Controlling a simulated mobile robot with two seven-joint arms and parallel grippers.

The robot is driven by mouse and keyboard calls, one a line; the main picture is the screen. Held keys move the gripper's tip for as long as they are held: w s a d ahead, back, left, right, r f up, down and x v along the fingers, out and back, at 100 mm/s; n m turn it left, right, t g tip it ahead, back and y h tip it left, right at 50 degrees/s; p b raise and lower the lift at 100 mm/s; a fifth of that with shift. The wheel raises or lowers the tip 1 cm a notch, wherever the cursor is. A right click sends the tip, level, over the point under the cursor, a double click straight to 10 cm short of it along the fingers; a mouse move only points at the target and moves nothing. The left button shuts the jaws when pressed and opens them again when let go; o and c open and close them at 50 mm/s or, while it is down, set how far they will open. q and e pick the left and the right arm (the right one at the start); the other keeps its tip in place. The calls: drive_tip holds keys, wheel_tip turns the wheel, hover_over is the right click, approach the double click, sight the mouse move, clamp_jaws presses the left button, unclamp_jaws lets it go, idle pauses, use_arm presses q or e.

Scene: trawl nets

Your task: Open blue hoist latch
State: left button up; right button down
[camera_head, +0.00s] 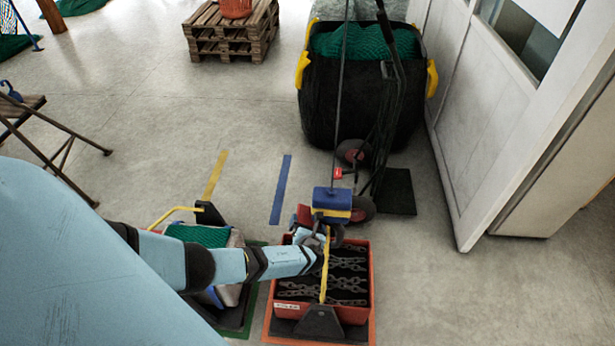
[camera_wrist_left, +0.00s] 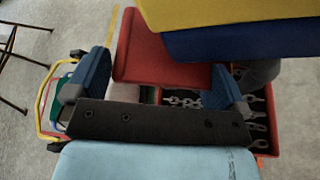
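The hoist block (camera_head: 332,199), blue on top and yellow below, hangs on a dark line above a red crate. A red plate (camera_head: 304,214), which looks like the latch, sticks out from its left side. My left gripper (camera_head: 303,225) is at this red plate, just left of the block. In the left wrist view, the two blue fingers (camera_wrist_left: 158,82) are spread wide, with the red plate (camera_wrist_left: 155,50) showing between their tips. I cannot tell whether they touch it. The blue and yellow block (camera_wrist_left: 240,38) fills the upper right there. My right gripper is not in view.
The red crate (camera_head: 283,309) below holds chains and has a yellow handle (camera_head: 325,262). A crate with green netting (camera_head: 198,235) stands to its left. A black bag (camera_head: 330,105) of netting, a wheeled cart (camera_head: 362,209) and a white door (camera_head: 490,130) lie beyond.

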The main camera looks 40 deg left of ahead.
use_arm(q)
drive_tip(key=p+v, duration=0.2)
drive_tip(key=v, duration=1.1)
drive_tip(key=shift+s+d, duration=0.25)
drive_tip(key=shift+r, duration=0.15)
